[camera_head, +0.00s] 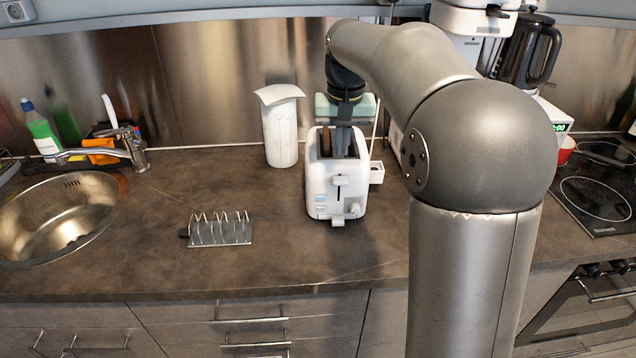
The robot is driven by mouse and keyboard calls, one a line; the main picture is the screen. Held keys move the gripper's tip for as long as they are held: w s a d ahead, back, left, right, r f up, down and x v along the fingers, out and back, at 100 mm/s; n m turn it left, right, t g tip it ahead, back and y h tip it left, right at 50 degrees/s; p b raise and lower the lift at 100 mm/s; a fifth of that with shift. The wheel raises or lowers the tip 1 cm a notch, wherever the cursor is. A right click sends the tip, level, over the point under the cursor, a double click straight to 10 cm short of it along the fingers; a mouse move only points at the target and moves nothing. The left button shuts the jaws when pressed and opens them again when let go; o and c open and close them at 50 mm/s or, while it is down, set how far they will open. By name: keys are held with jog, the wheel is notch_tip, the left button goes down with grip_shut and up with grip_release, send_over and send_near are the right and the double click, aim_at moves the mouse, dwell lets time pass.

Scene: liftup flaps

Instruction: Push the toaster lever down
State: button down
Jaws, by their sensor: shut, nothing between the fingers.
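The white toaster (322,192) stands on the counter near the middle, with its short front face towards me. Its lever (340,180) appears as a small light tab near the upper part of the dark vertical slot in that face. A round knob (354,209) is low on the right of the face. My gripper (343,148) points down over the top of the toaster, behind the front face and the lever. It is shut and empty. It hides part of the toaster's top; I cannot tell whether the fingertips touch it.
A metal toast rack (222,233) lies on the counter to the left. A white paper-towel-like cylinder (281,130) stands behind left. A sink (60,215) is far left, a hob (595,185) far right. The counter in front of the toaster is clear.

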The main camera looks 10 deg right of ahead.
aim_at(340, 185)
dwell(0.3)
jog(key=f+b, duration=0.6)
jog(key=f, duration=0.1)
jog(key=shift+w+d, duration=0.1)
jog(key=shift+w, duration=0.25)
notch_tip(340, 185, down, 7)
jog(key=b, duration=0.4)
jog(key=shift+r, duration=0.15)
jog(key=s, duration=0.2)
jog(key=s+r, duration=0.1)
jog(key=shift+a, duration=0.25)
